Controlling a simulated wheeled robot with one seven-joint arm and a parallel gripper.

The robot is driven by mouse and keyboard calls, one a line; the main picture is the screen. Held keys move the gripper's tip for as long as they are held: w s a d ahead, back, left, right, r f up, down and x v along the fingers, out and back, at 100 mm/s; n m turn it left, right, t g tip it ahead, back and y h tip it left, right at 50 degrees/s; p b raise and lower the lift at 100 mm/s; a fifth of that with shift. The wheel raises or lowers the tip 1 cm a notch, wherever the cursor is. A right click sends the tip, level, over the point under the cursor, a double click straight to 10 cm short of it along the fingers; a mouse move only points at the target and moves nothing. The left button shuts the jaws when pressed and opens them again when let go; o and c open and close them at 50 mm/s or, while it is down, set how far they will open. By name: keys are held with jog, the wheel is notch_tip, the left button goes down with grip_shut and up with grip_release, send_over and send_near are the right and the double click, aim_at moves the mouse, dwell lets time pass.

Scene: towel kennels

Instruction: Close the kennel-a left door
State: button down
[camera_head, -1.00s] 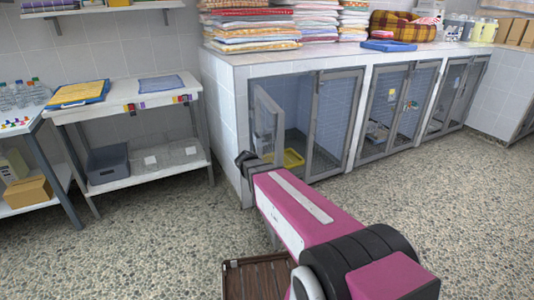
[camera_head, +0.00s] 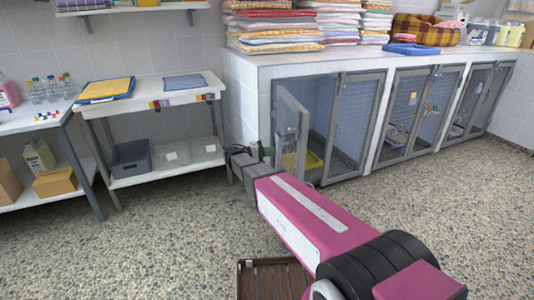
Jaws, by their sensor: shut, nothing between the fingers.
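Kennel-a is the leftmost kennel in the tiled counter. Its left door (camera_head: 291,125) is a grey-framed panel standing open, swung outward from its left side towards me. Its right door (camera_head: 352,125) is shut. My gripper (camera_head: 250,153) is shut and empty, in front of the counter's left end. In the picture it lies just left of the open door's lower part. I cannot tell whether it touches the door. My wrist and pink arm reach up from the lower right and hide the floor behind them.
A yellow tray (camera_head: 309,160) lies inside kennel-a. Two more kennels, with doors shut, continue to the right. A white shelf table (camera_head: 160,87) stands to the left. A brown slatted crate (camera_head: 262,280) is on the floor near me. Speckled floor (camera_head: 440,210) to the right is clear.

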aim_at(296, 148)
jog(key=d, duration=0.3)
jog(key=w+d, duration=0.1)
jog(key=d, duration=0.5)
jog(key=shift+w+d, duration=0.2)
jog(key=shift+d, duration=0.15)
